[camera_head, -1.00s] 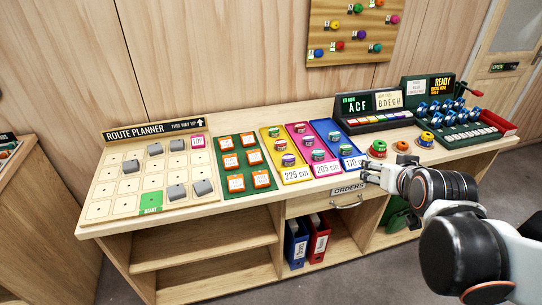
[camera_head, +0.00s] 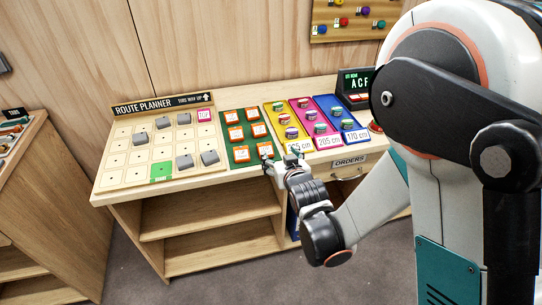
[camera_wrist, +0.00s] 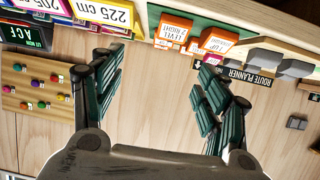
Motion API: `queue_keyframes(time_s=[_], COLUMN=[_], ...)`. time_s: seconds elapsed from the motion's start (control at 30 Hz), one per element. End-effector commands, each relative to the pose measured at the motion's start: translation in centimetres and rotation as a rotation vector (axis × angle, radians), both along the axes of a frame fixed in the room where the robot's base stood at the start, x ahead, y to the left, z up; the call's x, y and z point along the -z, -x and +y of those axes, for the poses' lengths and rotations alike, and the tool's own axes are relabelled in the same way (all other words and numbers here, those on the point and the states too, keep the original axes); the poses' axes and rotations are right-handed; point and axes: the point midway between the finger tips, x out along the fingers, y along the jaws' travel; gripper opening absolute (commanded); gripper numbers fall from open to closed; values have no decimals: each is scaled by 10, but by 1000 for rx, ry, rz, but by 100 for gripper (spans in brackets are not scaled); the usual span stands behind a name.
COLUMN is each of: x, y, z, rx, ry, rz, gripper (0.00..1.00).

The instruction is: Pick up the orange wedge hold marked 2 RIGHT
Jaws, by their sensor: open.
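Several orange wedge holds with white labels stand in a green tray (camera_head: 246,140) on the bench. The front-right orange hold (camera_head: 265,150) is nearest my gripper (camera_head: 281,158). In the wrist view, which is upside down, this orange hold (camera_wrist: 173,28) bears a label that seems to read 2 RIGHT, though the small print is hard to read. A second orange hold (camera_wrist: 218,41), with a different label, sits beside it. My gripper in the wrist view (camera_wrist: 157,68) is open, with nothing between its fingers. The holds lie beyond the fingertips, apart from them.
The route planner board (camera_head: 115,158) with grey blocks (camera_head: 185,161) lies left of the green tray. Yellow, pink and blue trays (camera_head: 342,136) with round tins stand to its right. A drawer labelled ORDERS (camera_head: 350,161) is below the front edge. My arm hides the bench's right part.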

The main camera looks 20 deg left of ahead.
Motion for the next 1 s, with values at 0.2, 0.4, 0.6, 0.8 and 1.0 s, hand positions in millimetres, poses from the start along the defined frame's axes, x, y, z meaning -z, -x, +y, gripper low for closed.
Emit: queue_keyframes(time_s=[0.2, 0.4, 0.6, 0.8, 1.0], x=[18, 33, 43, 46, 58], y=[-1, -31, -54, -61, -79], z=[25, 42, 55, 60, 69], rx=[-25, -24, -24, -24, -24], ry=[6, 7, 7, 7, 7], rz=[11, 11, 11, 11, 11], gripper=[68, 68, 68, 68, 68])
